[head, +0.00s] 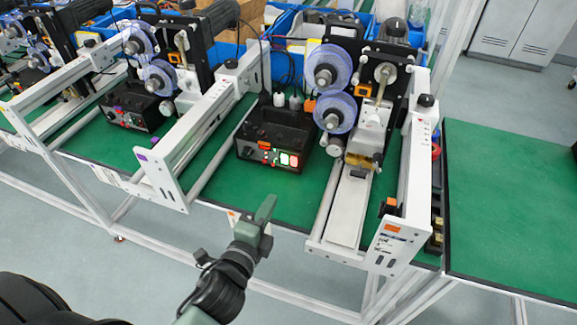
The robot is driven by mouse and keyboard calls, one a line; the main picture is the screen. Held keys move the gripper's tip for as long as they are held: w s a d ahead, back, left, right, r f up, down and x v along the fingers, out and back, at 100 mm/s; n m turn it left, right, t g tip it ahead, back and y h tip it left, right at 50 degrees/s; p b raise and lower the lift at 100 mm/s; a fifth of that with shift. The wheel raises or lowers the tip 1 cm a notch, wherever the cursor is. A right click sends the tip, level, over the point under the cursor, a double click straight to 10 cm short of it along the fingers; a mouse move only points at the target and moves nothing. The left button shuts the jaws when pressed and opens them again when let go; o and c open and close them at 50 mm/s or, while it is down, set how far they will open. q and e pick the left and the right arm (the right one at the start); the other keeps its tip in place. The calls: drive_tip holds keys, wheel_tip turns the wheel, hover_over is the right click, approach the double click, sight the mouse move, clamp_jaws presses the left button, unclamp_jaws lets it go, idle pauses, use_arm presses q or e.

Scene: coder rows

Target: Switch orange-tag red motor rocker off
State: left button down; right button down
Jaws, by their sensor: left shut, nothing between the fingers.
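The nearest coder machine, on the right, carries an orange tag (392,228) on its white front end plate. Its black control box (262,136) sits on the green bench to the left of its rollers. The box front has small red parts (265,146), a lit green switch (284,158) and orange marks; the rocker's position is too small to tell. My left gripper (267,208), with green fingers, is shut and empty. In the picture it is below the control box, near the bench's front edge, apart from the box. My right gripper is not in view.
A similar coder with its own control box (133,112) stands to the left, with a purple tag (142,155) on its frame. White rails (200,120) run between the machines. A bare green tabletop (510,205) lies to the right. Blue bins (285,50) stand behind.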

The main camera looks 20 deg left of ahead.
sight(293, 160)
use_arm(q)
drive_tip(key=w+p, duration=0.1)
drive_tip(key=w, duration=0.3)
drive_tip(key=w+p, duration=0.1)
drive_tip(key=w, duration=0.4)
drive_tip(key=w+f, duration=0.1)
drive_tip(key=w, duration=0.3)
drive_tip(key=shift+w+d+p, duration=0.25)
drive_tip(key=shift+p, duration=0.15)
drive_tip(key=shift+w+r+p, duration=0.2)
drive_tip(key=shift+r+p, duration=0.35)
drive_tip(key=shift+p, duration=0.7)
drive_tip(key=shift+f+g, duration=0.3)
drive_tip(key=shift+f, duration=0.1)
